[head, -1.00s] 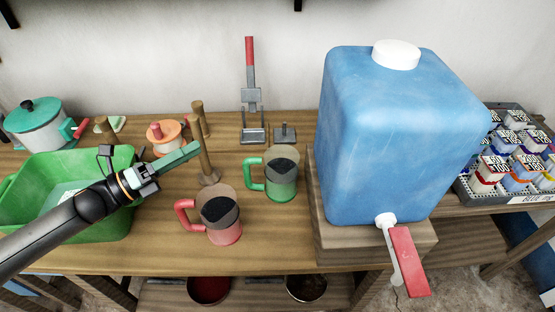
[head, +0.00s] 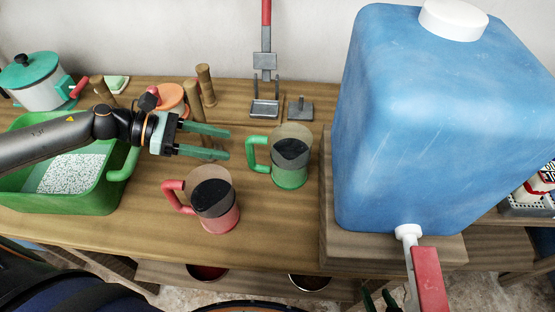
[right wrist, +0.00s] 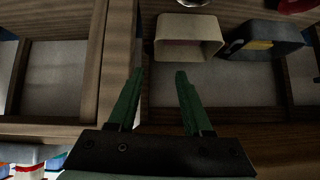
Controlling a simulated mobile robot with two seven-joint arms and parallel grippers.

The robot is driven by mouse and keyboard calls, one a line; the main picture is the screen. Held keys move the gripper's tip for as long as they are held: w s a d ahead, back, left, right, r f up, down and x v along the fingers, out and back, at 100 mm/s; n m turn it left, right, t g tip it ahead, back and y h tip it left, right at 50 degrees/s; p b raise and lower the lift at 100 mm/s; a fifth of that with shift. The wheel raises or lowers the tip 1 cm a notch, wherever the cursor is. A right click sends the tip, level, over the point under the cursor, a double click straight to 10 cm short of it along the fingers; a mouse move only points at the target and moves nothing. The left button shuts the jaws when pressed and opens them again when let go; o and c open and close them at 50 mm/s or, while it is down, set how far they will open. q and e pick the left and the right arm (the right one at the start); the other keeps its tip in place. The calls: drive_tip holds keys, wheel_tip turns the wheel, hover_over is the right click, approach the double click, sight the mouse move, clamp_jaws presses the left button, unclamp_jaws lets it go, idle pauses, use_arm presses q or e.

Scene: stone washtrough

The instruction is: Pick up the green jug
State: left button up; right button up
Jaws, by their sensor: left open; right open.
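The green jug (head: 291,172) stands upright on the wooden table, with a clear upper part, a dark top inside and its handle (head: 256,153) turned left. My left gripper (head: 229,144) is open and empty. Its two green fingers point right towards the jug's handle, with a small gap between tips and handle in the picture. My right gripper (right wrist: 160,84) is open and empty in the right wrist view, low near wooden shelving. Only its green tips (head: 380,299) show at the bottom edge of the head view.
A red jug (head: 213,207) stands just left and in front of the green one. A large blue water container (head: 440,130) with a red tap lever (head: 429,280) stands close on the right. Wooden pegs (head: 206,86), a green basin (head: 100,200) and a pot (head: 42,83) are left.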

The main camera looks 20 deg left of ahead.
sight(250, 146)
use_arm(q)
drive_tip(key=shift+x, duration=0.95)
drive_tip(key=shift+w+p+x, duration=0.2)
drive_tip(key=shift+p+x, duration=0.2)
drive_tip(key=shift+x, duration=0.75)
drive_tip(key=shift+w+p+x, duration=0.2)
drive_tip(key=shift+p+x, duration=0.15)
drive_tip(key=shift+x, duration=0.8)
drive_tip(key=shift+w+d, duration=0.1)
drive_tip(key=shift+d, duration=0.05)
drive_tip(key=shift+f, duration=0.1)
clamp_jaws()
